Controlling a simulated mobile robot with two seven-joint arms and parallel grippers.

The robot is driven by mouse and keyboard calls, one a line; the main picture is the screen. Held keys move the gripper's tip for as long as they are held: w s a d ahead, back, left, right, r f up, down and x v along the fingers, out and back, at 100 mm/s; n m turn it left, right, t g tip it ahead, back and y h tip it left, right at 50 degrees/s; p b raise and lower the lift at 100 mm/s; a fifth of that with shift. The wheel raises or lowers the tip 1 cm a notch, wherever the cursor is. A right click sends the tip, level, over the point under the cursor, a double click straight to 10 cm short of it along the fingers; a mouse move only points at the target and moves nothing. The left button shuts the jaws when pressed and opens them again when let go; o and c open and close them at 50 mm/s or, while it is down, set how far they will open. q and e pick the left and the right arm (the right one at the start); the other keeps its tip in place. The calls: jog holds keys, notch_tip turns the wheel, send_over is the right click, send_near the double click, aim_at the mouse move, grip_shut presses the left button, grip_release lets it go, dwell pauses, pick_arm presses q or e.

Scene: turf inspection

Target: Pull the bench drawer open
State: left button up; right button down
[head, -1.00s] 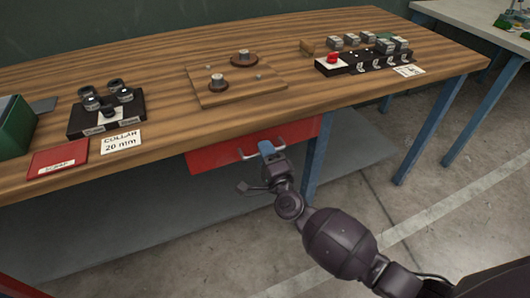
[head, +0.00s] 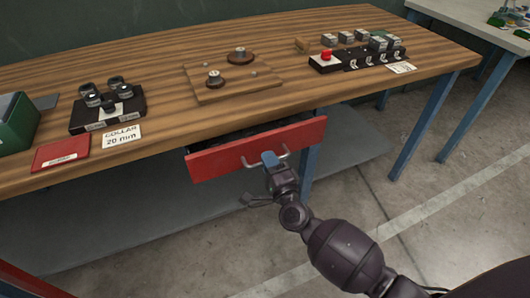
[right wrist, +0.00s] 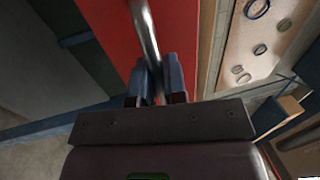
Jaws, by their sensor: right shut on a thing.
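The bench drawer has a red front (head: 225,158) under the wooden bench top. It stands out from the bench, and a dark gap shows behind its top edge. A metal bar handle (head: 250,163) is on the front. My right gripper (head: 270,160) is shut on the handle. In the right wrist view the two fingers (right wrist: 157,85) close around the metal handle bar (right wrist: 145,35), with the red drawer front (right wrist: 105,25) behind it. In that view, ring-shaped parts (right wrist: 258,48) lie in a light-coloured space beside the red front. My left gripper is not in view.
The wooden bench top (head: 160,85) carries a dark block with collars (head: 108,108), a wooden board (head: 235,90), a dark rack with a red button (head: 355,58), a red plate (head: 62,151) and a green bin (head: 15,125). Blue legs (head: 425,125) stand at right. Floor in front is clear.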

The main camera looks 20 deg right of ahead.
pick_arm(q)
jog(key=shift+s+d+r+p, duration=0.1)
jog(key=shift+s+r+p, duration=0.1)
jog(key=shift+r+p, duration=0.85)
pick_arm(e)
jog(key=s, duration=2.3)
jog(key=shift+d, duration=0.4)
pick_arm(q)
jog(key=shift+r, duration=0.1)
pick_arm(e)
jog(key=c, duration=1.2)
grip_release()
jog(key=shift+s, duration=0.1)
jog(key=s+f, duration=0.2)
jog(key=s, duration=0.8)
jog(key=shift+s+d, duration=0.2)
jog(key=shift+s, duration=0.05)
